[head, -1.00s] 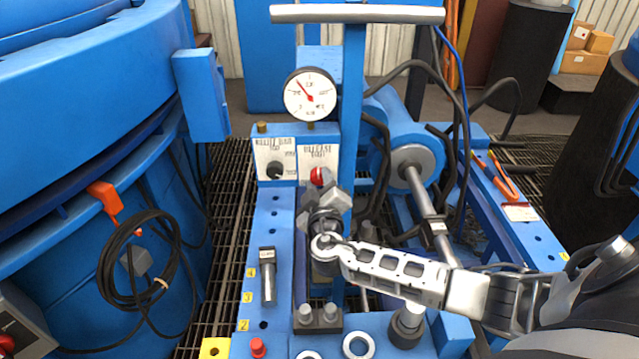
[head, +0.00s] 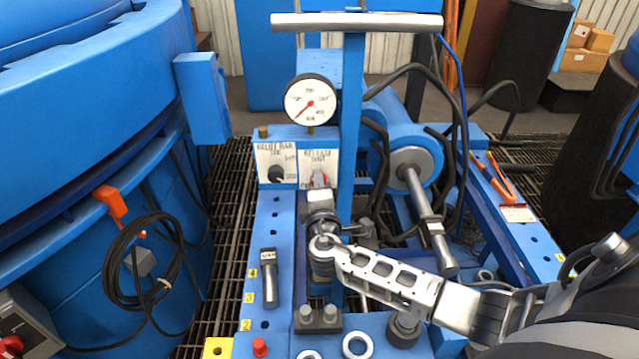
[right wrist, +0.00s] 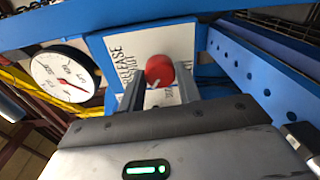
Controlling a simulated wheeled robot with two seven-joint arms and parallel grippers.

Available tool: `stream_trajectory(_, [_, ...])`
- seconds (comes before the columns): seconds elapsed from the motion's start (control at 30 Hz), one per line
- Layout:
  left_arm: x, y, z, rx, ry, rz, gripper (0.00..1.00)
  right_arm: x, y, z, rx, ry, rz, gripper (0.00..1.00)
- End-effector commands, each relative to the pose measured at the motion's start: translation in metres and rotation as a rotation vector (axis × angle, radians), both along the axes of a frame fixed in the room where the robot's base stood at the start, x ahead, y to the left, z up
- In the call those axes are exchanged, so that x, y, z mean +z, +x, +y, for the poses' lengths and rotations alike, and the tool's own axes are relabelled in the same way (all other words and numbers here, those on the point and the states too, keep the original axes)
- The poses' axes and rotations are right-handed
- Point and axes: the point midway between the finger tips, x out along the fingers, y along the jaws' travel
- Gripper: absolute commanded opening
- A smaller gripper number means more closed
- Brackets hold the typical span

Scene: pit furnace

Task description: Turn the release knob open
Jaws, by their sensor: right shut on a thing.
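The red release knob (head: 320,177) sits on a white plate marked "RELEASE" on the blue control panel. It also shows in the right wrist view (right wrist: 159,70), with a pale mark near its lower edge. My right gripper (head: 319,189) is at the knob, its jaws around it. In the right wrist view the two fingers of this gripper (right wrist: 158,92) stand on either side of the knob, shut on it. The gripper hides part of the plate and knob in the head view. My left gripper is out of view.
A round pressure gauge (head: 311,100) stands above the panel, its needle pointing lower left. A black knob (head: 277,174) is left of the release knob. A blue post (head: 352,130) rises close on the right. A hydraulic cylinder (head: 411,160) lies farther right.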

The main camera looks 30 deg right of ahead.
Motion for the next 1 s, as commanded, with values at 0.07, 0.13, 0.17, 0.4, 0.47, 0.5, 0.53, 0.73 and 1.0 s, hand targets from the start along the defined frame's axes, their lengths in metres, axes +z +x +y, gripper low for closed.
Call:
stream_trajectory(0.07, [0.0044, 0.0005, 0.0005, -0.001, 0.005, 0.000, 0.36, 0.0018, -0.0001, 0.0007, 0.000, -0.063, 0.040, 0.11])
stream_trajectory(0.13, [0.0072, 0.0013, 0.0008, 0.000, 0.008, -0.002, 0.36, 0.0019, -0.0001, 0.0007, 0.000, -0.119, 0.075, 0.11])
stream_trajectory(0.17, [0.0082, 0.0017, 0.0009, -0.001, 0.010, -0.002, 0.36, 0.0019, -0.0001, 0.0007, 0.000, -0.143, 0.090, 0.11])
stream_trajectory(0.4, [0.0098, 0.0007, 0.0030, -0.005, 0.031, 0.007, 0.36, 0.0016, 0.0002, 0.0014, 0.001, -0.327, 0.203, 0.11])
stream_trajectory(0.47, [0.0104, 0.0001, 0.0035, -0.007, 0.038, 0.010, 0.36, 0.0012, 0.0001, 0.0012, 0.000, -0.368, 0.229, 0.11])
stream_trajectory(0.5, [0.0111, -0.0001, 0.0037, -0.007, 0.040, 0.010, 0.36, 0.0012, 0.0001, 0.0012, 0.001, -0.394, 0.244, 0.11])
stream_trajectory(0.53, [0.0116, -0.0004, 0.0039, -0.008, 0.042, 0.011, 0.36, 0.0012, 0.0001, 0.0013, 0.001, -0.412, 0.255, 0.11])
stream_trajectory(0.73, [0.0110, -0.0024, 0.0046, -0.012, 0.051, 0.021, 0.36, 0.0005, 0.0002, 0.0012, 0.001, -0.512, 0.316, 0.11])
stream_trajectory(1.0, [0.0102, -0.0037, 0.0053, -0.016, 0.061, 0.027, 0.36, -0.0005, 0.0002, 0.0016, 0.002, -0.581, 0.358, 0.11])
